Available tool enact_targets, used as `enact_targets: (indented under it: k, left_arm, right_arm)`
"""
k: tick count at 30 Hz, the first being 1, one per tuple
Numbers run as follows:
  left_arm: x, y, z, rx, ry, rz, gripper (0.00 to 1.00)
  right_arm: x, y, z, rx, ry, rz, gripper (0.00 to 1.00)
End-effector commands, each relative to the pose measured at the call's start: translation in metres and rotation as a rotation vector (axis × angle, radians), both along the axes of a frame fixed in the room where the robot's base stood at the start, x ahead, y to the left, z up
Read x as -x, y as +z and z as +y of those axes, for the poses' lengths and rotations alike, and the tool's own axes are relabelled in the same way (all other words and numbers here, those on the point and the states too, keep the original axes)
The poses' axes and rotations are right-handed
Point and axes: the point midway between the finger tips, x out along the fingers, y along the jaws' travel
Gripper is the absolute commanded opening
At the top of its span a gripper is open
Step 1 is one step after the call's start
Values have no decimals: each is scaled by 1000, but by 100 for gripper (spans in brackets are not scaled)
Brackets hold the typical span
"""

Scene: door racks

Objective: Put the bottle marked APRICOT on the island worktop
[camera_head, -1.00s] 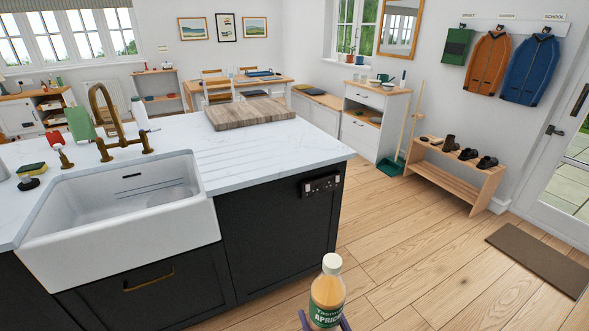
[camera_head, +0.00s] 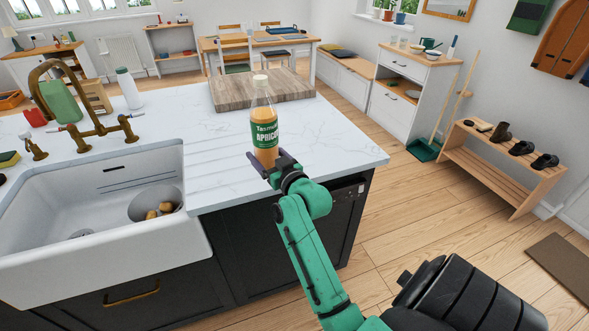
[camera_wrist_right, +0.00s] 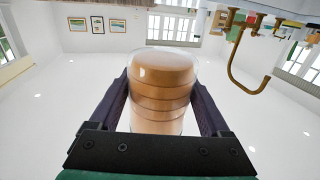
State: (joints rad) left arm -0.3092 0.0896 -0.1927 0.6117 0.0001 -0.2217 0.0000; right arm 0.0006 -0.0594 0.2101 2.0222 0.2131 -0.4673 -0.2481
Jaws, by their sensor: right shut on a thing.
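The bottle marked APRICOT (camera_head: 264,132) has a cream cap, orange-brown contents and a green label. It is upright in the head view, over the front part of the white island worktop (camera_head: 335,150). My right gripper (camera_head: 270,164) is shut around its lower part. In the right wrist view the bottle (camera_wrist_right: 162,85) sits between the two dark fingers. I cannot tell whether its base touches the worktop. My left gripper is not in view.
A wooden board (camera_head: 225,95) lies on the worktop behind the bottle. The white sink (camera_head: 95,240) and brass tap (camera_head: 95,128) are to the left, with a white flask (camera_head: 129,90) beyond. Bare worktop lies to the right of the bottle.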

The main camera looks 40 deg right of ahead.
Motion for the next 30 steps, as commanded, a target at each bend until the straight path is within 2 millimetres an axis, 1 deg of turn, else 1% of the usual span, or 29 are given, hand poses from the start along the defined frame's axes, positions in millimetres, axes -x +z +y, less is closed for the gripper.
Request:
enact_targets:
  k: [1,3,6,9,11,14,18,24,27,30]
  left_arm:
    - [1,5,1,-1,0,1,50]
    - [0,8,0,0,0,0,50]
    - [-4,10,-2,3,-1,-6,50]
    - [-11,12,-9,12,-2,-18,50]
    - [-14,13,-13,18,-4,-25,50]
    - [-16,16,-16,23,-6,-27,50]
    - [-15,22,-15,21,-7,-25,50]
    - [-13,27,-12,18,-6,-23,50]
    - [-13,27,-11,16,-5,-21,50]
    - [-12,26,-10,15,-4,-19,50]
  right_arm:
    - [-10,32,-23,2,-44,-16,0]
    - [-17,62,-53,1,-103,-13,0]
    - [-19,93,-85,0,-170,-7,0]
    - [-18,110,-104,1,-210,-3,0]
    - [-17,111,-109,0,-221,0,0]
    - [-17,95,-111,-1,-224,7,0]
    - [-17,52,-111,-1,-224,8,0]
    - [-17,-11,-111,3,-223,6,0]
    - [-17,-33,-112,3,-224,2,0]
    - [-18,-46,-111,4,-222,1,0]
